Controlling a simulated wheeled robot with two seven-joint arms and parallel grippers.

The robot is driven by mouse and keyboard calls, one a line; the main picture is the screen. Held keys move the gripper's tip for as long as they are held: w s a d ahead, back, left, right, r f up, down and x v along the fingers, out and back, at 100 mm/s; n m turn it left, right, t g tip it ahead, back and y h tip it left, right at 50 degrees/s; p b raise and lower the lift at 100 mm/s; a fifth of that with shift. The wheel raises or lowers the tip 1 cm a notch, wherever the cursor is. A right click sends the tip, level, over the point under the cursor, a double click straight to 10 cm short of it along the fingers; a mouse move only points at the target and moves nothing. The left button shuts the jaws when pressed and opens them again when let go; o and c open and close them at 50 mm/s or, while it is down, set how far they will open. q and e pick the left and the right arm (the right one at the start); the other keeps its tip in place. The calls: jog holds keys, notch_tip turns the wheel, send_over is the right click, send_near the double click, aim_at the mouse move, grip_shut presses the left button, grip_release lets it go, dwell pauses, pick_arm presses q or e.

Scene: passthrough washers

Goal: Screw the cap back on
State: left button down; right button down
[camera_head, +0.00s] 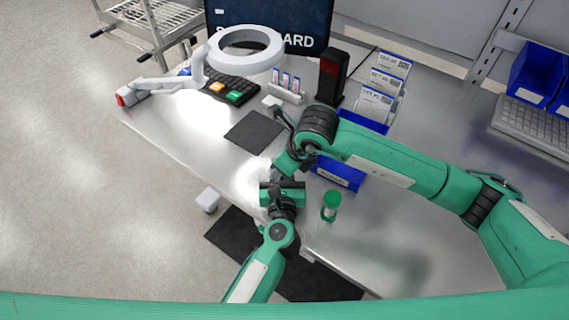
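A small green and white container (331,206) stands upright on the metal bench, right of my grippers. Its top is green, but I cannot tell whether this is a separate cap. My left arm comes up from the bottom, and its wrist and gripper (281,193) are above the bench's front edge, left of the container. My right arm reaches across from the right and bends down, with its gripper (280,174) close to the left one. The two overlap in this view. Their fingertips and anything between them are too small and hidden to make out.
A blue bin (338,173) stands just behind the container, partly under my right arm. Labelled bins (375,104), a black tower (331,76), a vial rack (287,91), a dark mat (254,131) and a ring lamp (245,48) stand further back. The bench's right front is clear.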

pick_arm(q)
jog(key=shift+d+r, duration=0.1)
jog(key=shift+r, duration=0.55)
pick_arm(e)
jog(key=shift+s+d+f, duration=0.1)
jog(key=shift+d+f, duration=0.1)
jog(key=shift+f, duration=0.3)
jog(key=shift+s+d+f, duration=0.1)
jog(key=shift+d+f, duration=0.1)
jog(key=shift+f, duration=0.25)
jog(key=c, duration=1.2)
grip_release()
jog(key=shift+c, duration=0.2)
jog(key=shift+r, duration=0.1)
pick_arm(q)
jog(key=shift+w+f, duration=0.15)
jog(key=shift+a, duration=0.2)
jog(key=shift+a+f, duration=0.15)
jog(key=shift+f, duration=0.05)
pick_arm(e)
jog(key=v, duration=0.4)
jog(key=shift+a+r, duration=0.15)
jog(key=shift+a, duration=0.05)
jog(key=shift+w+a, duration=0.1)
jog(key=c, duration=0.6)
jog(key=shift+r, duration=0.1)
jog(key=shift+c, duration=0.2)
